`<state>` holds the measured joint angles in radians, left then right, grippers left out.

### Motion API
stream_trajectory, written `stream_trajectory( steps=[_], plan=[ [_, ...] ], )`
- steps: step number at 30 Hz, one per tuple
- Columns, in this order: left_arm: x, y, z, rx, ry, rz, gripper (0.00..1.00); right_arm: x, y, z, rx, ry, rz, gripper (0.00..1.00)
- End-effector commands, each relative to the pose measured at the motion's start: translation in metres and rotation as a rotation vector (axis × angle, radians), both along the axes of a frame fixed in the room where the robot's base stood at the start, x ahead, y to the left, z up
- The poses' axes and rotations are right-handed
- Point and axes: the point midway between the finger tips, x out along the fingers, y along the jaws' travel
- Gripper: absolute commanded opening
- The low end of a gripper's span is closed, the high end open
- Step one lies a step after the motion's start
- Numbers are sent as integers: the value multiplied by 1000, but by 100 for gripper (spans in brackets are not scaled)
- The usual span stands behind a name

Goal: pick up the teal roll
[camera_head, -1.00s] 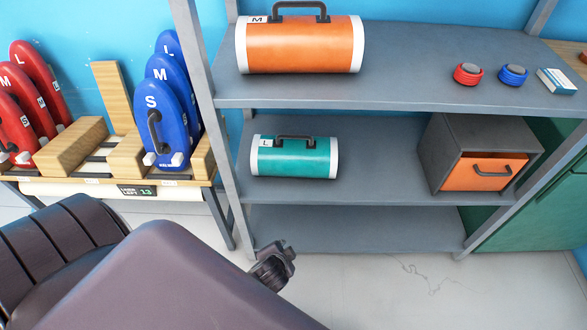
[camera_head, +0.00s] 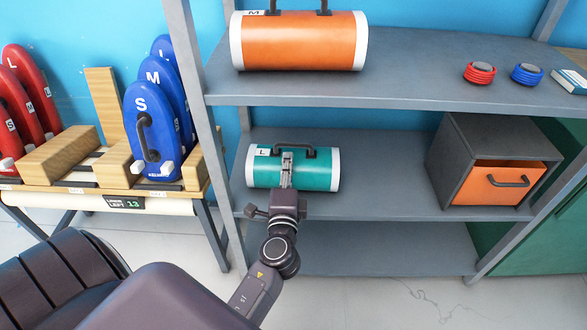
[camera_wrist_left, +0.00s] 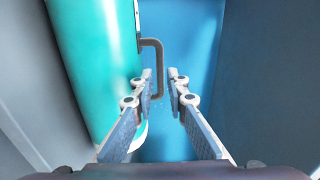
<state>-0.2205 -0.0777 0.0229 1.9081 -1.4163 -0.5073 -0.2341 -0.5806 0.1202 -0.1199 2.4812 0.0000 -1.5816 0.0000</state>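The teal roll (camera_head: 315,176), marked L with white ends and a dark handle (camera_head: 309,152) on top, lies on the middle shelf. My left gripper (camera_head: 287,160) is in front of the roll, its fingers reaching up near the handle. The left wrist view shows the fingers (camera_wrist_left: 156,82) open, with the teal roll (camera_wrist_left: 88,65) on the left and its handle (camera_wrist_left: 158,62) in the gap between the fingertips or just beyond. I cannot tell how deep the handle sits. My right gripper is not in view.
A larger orange roll (camera_head: 300,42) is on the shelf above. A grey box with an orange drawer (camera_head: 497,182) stands to the right on the roll's shelf, with bare shelf (camera_head: 385,180) between. A rack of blue boards (camera_head: 150,125) stands left of the shelf post (camera_head: 205,120).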

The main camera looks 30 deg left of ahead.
Motion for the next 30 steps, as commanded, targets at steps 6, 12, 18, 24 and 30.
stream_trajectory(
  steps=[6,12,18,24,30],
  plan=[
    [21,7,3,25,1,-11,14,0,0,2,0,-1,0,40],
    [43,16,1,23,1,-10,14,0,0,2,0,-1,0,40],
    [68,27,0,22,2,-10,14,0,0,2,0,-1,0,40],
    [74,31,-1,20,2,-10,14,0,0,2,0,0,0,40],
    [73,31,-1,20,2,-10,6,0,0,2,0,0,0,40]
  ],
)
